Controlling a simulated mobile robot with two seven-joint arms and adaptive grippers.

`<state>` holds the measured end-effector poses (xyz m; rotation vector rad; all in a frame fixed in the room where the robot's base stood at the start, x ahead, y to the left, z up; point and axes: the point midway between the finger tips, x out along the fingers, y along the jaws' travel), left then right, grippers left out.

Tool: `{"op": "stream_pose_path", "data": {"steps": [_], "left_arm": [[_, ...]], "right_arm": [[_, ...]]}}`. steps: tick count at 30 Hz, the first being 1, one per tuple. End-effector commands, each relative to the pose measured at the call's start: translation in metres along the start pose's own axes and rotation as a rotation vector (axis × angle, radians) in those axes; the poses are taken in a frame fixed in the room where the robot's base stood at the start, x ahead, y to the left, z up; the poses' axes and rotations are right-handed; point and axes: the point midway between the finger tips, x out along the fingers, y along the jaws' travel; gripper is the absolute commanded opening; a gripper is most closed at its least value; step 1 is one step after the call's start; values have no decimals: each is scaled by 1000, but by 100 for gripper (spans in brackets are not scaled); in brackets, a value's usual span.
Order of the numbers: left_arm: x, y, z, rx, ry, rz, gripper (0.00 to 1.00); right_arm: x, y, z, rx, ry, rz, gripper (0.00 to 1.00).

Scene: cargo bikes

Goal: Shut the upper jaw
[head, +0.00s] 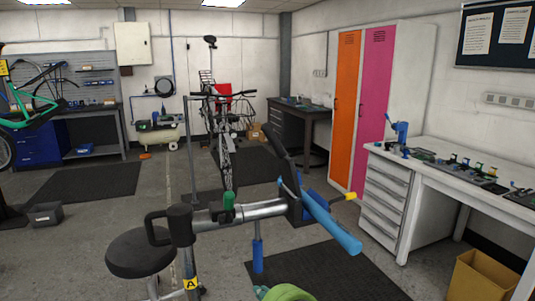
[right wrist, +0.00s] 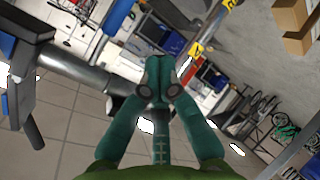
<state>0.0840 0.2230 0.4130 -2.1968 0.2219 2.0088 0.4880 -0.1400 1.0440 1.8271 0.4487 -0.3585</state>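A work stand's clamp stands in the middle of the head view on a silver tube (head: 255,211). Its dark upper jaw (head: 280,148) is tilted up and back, apart from the blue part below it. A long light-blue bar (head: 332,225) runs from the clamp towards the lower right. The clamp also shows as a dark shape (right wrist: 22,55) at the left of the right wrist view. My right gripper (head: 262,291) is low at the bottom edge of the head view, below the clamp and not touching it. Its teal fingers (right wrist: 160,72) meet, with nothing seen between them. My left gripper is out of view.
A black stool (head: 141,254) stands left of the stand. A bicycle (head: 225,120) is behind it. A white workbench (head: 440,170) with drawers and a cardboard box (head: 481,276) are at the right. Dark mats (head: 84,191) lie on the floor, with free floor at the left.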

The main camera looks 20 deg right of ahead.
Motion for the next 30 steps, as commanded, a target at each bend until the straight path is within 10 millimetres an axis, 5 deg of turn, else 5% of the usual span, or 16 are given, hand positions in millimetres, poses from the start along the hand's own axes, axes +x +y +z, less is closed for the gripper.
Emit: {"op": "stream_pose_path", "data": {"steps": [1, 9, 15, 21, 30], "left_arm": [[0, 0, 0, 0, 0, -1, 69], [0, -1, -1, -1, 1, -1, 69], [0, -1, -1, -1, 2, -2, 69], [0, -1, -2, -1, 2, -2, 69], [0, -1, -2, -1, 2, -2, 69]], "right_arm": [[-4, 23, -6, -84, 9, 54, 0], [-36, 119, -30, -507, -18, 287, 0], [-62, 167, -37, -724, -87, 406, 0], [-78, 191, -38, -827, -135, 463, 0], [-80, 194, -38, -845, -143, 470, 0]]}}
